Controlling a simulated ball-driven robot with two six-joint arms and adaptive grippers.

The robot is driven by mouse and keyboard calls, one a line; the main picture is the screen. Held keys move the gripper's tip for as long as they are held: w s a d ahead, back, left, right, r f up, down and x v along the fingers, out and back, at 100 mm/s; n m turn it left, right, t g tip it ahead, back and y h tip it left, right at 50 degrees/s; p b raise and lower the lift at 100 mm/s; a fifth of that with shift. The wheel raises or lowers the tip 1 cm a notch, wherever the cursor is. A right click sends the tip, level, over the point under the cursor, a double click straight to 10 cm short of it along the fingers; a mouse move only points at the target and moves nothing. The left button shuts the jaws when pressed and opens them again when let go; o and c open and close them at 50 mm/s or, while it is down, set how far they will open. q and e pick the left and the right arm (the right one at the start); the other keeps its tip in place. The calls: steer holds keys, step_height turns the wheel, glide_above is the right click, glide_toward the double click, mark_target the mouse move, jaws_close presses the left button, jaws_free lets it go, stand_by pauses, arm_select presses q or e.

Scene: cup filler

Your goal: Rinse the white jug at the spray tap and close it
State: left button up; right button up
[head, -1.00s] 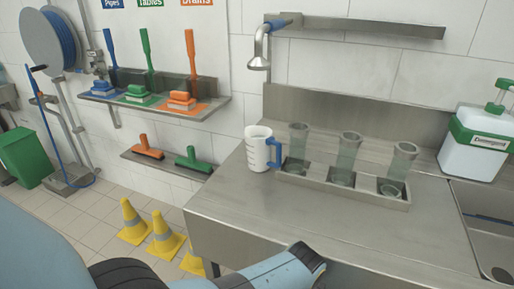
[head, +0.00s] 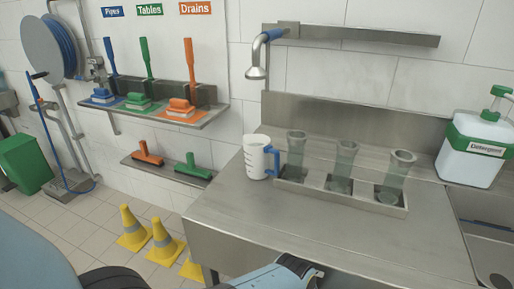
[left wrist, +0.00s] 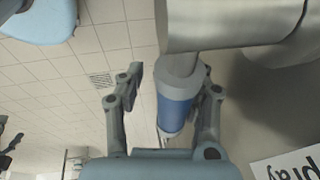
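The white jug (head: 256,158) with a blue handle stands upright on the steel counter, just left of the glass rack. The spray tap (head: 257,72), a silver head on a curved pipe, hangs above and behind it; no water stream shows. My left arm reaches the counter's front edge in the head view, its fingers hidden there. In the left wrist view my left gripper (left wrist: 168,98) is open, with a blue cylindrical handle (left wrist: 174,112) on a grey stem between its fingers. The left finger is apart from it; the right one is close, touching unclear. My right gripper is not in view.
The rack (head: 340,197) with 3 glass tubes stands right of the jug. A detergent bottle (head: 475,155) and a sink (head: 490,240) are at the right. Yellow cones (head: 165,243) stand on the floor. A label (left wrist: 290,165) partly reads "pray". The front counter is clear.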

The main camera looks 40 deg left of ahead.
arm_select(q)
steer(key=shift+s+a, duration=0.15)
steer(key=v, duration=1.2)
stand_by(0.7)
